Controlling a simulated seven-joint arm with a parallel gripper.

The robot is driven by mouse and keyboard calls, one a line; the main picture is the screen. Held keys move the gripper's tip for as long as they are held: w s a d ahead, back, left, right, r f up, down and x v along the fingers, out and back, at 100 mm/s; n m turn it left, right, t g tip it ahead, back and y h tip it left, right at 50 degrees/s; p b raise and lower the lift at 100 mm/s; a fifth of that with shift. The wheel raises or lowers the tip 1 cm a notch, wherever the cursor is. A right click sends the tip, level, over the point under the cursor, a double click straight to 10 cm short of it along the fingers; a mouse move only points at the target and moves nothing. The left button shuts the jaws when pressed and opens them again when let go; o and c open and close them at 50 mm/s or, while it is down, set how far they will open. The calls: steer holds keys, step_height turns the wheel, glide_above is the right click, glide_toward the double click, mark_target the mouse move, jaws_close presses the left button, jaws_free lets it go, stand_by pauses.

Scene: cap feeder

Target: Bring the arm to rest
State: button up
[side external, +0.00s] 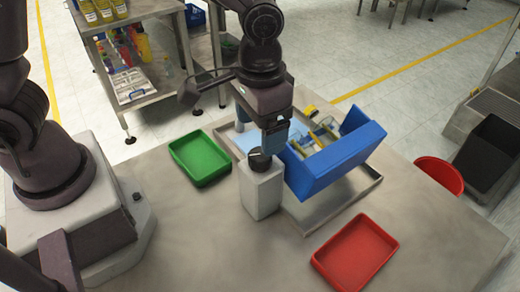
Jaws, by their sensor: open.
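My gripper (264,142) hangs pointing down over the middle of the table, at the end of my arm. It is open. Its fingers are close above or around a small black cap (260,160) on top of a pale grey block (262,190). I cannot tell whether they touch the cap. Nothing is clearly held between the fingers, and part of the space there is hidden by the gripper itself.
A tilted blue bin (335,163) with several yellow-and-clear items stands in a metal tray (325,212), close right of my gripper. A green tray (200,157) lies left, a red tray (355,252) front right. A red round container (438,174) is at the right edge.

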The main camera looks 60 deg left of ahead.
stand_by(0.3)
steer(key=shift+s+a, duration=0.1)
steer(key=shift+s, duration=0.1)
steer(key=s+a+r+n+t, duration=0.1)
steer(key=s+a+r+t, duration=0.4)
steer(key=s+a+r, duration=0.6)
step_height(320, 180, up, 4)
steer(key=shift+s+a+f+t, duration=0.15)
steer(key=shift+a+t, duration=0.15)
steer(key=shift+a, duration=0.85)
